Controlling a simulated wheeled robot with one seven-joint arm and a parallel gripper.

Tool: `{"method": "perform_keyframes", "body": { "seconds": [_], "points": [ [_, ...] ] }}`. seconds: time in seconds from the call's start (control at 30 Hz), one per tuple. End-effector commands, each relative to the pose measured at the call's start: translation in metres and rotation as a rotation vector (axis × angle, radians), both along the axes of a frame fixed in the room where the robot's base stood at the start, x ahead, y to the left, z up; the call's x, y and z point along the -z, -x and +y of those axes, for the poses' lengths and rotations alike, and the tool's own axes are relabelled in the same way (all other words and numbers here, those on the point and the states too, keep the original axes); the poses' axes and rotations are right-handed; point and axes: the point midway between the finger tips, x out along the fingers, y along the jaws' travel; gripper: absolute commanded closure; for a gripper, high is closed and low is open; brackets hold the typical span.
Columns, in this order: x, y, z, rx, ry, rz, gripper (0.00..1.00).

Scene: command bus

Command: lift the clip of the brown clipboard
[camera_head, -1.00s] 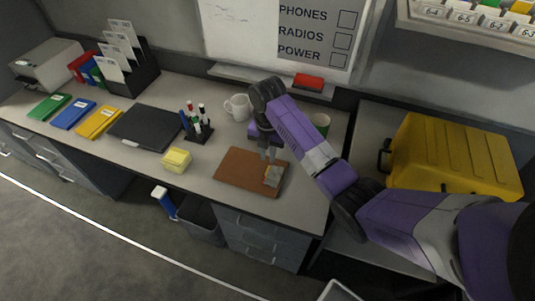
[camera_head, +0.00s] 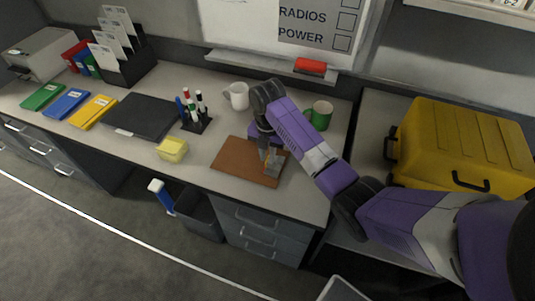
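The brown clipboard (camera_head: 236,160) lies flat near the front edge of the desk. Its grey metal clip (camera_head: 274,166) is at the right end of the board. My gripper (camera_head: 267,160) points down over that right end, with its fingers at or just above the clip. The fingers partly cover the clip. I cannot tell whether they touch it or how far apart they are.
A white mug (camera_head: 237,95) and a green mug (camera_head: 321,114) are behind. A yellow case (camera_head: 462,145) sits at the right.

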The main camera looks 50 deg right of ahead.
Motion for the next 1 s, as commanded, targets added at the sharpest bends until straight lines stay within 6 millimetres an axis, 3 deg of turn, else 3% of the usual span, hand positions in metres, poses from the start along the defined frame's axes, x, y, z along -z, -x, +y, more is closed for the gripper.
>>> {"method": "perform_keyframes", "body": {
  "seconds": [0.07, 0.17, 1.0],
  "points": [
    [-0.0002, 0.0, 0.0001, 0.0, 0.0, 0.0, 0.82],
    [-0.0002, 0.0, 0.0001, 0.0, 0.0, 0.0, 0.99],
    [-0.007, 0.005, -0.0016, 0.0, -0.001, 0.001, 1.0]
  ]
}}
